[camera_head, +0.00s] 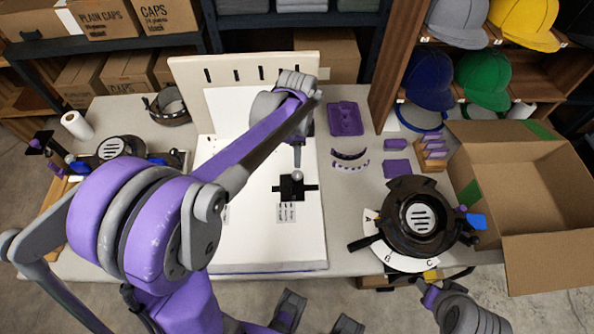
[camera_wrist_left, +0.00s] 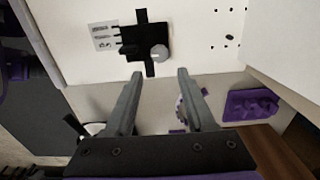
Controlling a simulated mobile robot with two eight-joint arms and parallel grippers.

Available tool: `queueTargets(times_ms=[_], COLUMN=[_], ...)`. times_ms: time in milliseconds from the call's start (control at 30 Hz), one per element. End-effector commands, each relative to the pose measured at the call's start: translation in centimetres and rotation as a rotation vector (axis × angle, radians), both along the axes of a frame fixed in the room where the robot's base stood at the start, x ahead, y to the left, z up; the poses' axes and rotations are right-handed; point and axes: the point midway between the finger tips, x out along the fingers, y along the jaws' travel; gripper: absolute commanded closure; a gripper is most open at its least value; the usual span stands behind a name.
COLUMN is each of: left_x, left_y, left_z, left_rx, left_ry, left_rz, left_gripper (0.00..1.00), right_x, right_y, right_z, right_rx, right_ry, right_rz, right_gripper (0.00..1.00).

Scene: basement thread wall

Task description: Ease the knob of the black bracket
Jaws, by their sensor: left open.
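The black bracket (camera_head: 286,190) is a small cross-shaped piece on the white board, with a round grey knob (camera_head: 298,176) at its upper right. In the left wrist view, the bracket (camera_wrist_left: 132,36) shows near the top, its grey knob (camera_wrist_left: 159,53) on its right side. My left gripper (camera_head: 298,160) points down just above the knob in the head view. In the left wrist view its two grey fingers (camera_wrist_left: 158,88) are apart, with nothing between them. The knob lies beyond the fingertips; I see no contact. My right arm's end shows at the lower right; its fingers are unclear.
An upright slotted panel (camera_head: 240,75) stands behind the white board (camera_head: 245,240). Purple parts (camera_head: 345,118) lie to the right. A black round fixture (camera_head: 420,218) with a lettered dial and an open cardboard box (camera_head: 545,215) stand further right.

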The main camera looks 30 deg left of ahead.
Motion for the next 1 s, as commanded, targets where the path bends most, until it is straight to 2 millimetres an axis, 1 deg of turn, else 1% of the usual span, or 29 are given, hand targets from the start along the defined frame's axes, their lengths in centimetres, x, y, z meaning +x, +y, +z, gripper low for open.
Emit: queueTargets(times_ms=[33,300,400,500,667,900,933,1000], left_x=[0.0,0.0,0.0,0.0,0.0,0.0,0.0,0.0], left_y=[0.0,0.0,0.0,0.0,-0.1,0.0,-0.1,0.0], left_z=[-0.9,-6.1,-7.6,-8.7,-9.4,-9.4,-9.4,-9.4], left_rx=[0.000,0.000,0.000,0.000,0.000,0.000,0.000,0.000], left_ry=[0.000,-0.001,-0.002,-0.002,-0.002,-0.002,-0.002,-0.002], left_rz=[0.000,0.001,0.002,0.002,0.002,0.003,0.003,0.003], left_gripper=[0.45,0.45,0.45,0.45,0.45,0.45,0.49,0.61], right_x=[0.0,-0.1,-0.1,-0.2,-0.2,-0.2,-0.2,-0.2], right_y=[0.0,0.0,0.0,0.0,0.0,0.0,0.0,0.0], right_z=[-0.2,-0.8,-1.0,-1.1,-1.1,-1.1,-1.1,-1.1], right_rx=[0.000,0.000,0.000,0.000,0.000,0.000,0.000,0.000], right_ry=[0.001,0.003,0.003,0.004,0.004,0.004,0.004,0.004], right_rz=[0.000,0.000,0.000,0.000,0.000,0.000,0.000,0.000], right_gripper=[0.50,0.50,0.50,0.50,0.50,0.50,0.50,0.50])
